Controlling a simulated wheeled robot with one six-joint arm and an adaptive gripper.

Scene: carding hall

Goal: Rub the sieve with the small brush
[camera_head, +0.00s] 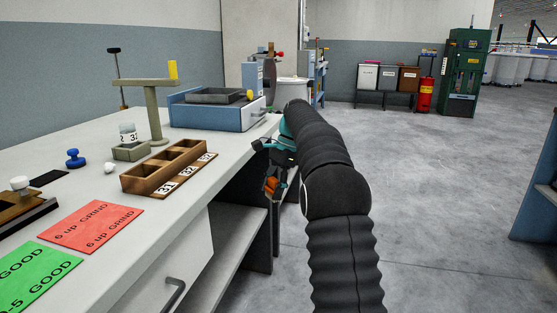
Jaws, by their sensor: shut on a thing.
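The sieve appears to be the dark grey square frame (216,95) on top of the blue box-shaped machine (196,115) at the far end of the bench; its mesh cannot be made out. My gripper (273,180) is beside the bench's front edge, to the right of the tabletop and nearer to me than the sieve, well apart from it. It is shut on a small orange-brown thing, seemingly the small brush (271,187). Its bristles cannot be made out, and my arm hides part of the gripper.
A wooden box with compartments (146,180), a grey-green stand (154,115) and a small grey tray (131,153) are on the white bench (181,221). Red (92,226) and green (36,274) cards lie at the near left. Open floor (440,190) lies to the right.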

